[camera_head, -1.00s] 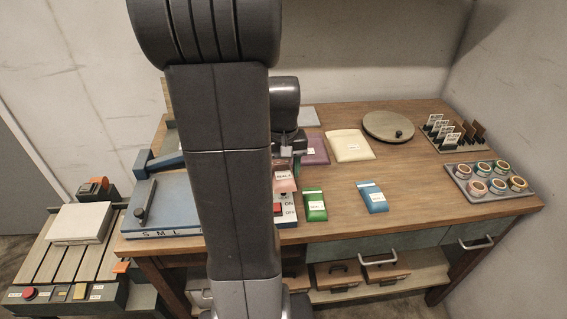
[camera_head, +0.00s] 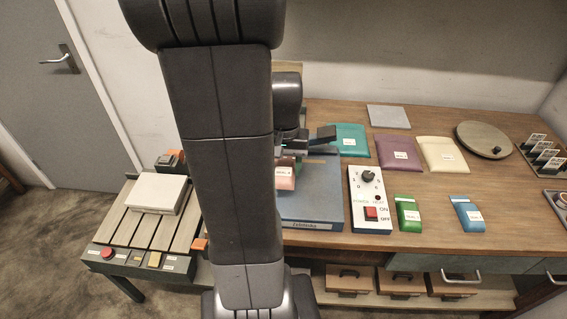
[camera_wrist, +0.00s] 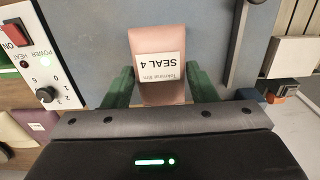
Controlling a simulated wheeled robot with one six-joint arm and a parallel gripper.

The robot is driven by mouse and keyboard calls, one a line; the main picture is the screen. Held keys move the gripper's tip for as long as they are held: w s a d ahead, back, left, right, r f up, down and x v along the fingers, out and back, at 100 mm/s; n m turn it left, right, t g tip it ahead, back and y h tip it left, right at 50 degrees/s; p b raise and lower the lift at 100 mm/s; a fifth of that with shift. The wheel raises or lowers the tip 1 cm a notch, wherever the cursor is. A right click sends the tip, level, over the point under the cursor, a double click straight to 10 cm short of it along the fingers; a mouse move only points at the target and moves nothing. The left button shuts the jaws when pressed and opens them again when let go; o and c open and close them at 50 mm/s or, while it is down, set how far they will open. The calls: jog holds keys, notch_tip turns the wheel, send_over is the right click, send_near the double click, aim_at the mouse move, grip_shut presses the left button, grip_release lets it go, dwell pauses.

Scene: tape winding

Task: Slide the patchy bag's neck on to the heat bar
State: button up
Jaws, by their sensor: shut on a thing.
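My gripper (camera_wrist: 161,88) is shut on a pink bag (camera_wrist: 158,52) labelled SEAL 4, between its green fingers. The bag also shows in the head view (camera_head: 285,180), partly hidden by my arm. It is over the blue-grey sealer base (camera_head: 312,205); I cannot tell whether it touches it. In the wrist view, the base (camera_wrist: 205,28) lies beyond the bag, and a dark bar (camera_wrist: 246,45) runs along its right part. A dark lever end (camera_head: 323,134) shows behind the base in the head view. The heat bar itself cannot be made out clearly.
A white control box (camera_head: 357,212) with a dial and red switch stands right of the sealer. Green (camera_head: 408,212) and blue (camera_head: 467,213) bags lie at the front. Teal (camera_head: 350,139), purple (camera_head: 397,152) and cream (camera_head: 442,154) bags lie behind. A slatted stand (camera_head: 128,231) is at left.

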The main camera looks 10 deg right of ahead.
jog(key=shift+f+b, duration=2)
jog(key=shift+f, duration=0.65)
jog(key=shift+w+r, duration=0.2)
jog(key=shift+w, duration=0.1)
jog(key=shift+w+d+f+p, duration=0.15)
jog(key=shift+w+d, duration=0.25)
jog(key=shift+w, duration=0.8)
jog(key=shift+w+d+r+p, duration=0.15)
jog(key=shift+w+d, duration=0.2)
jog(key=shift+w, duration=0.85)
jog(key=shift+f, duration=0.2)
jog(key=o, duration=1.1)
jog(key=shift+c, duration=0.2)
jog(key=shift+r, duration=0.1)
notch_tip(320, 180, up, 14)
jog(key=shift+f, duration=0.2)
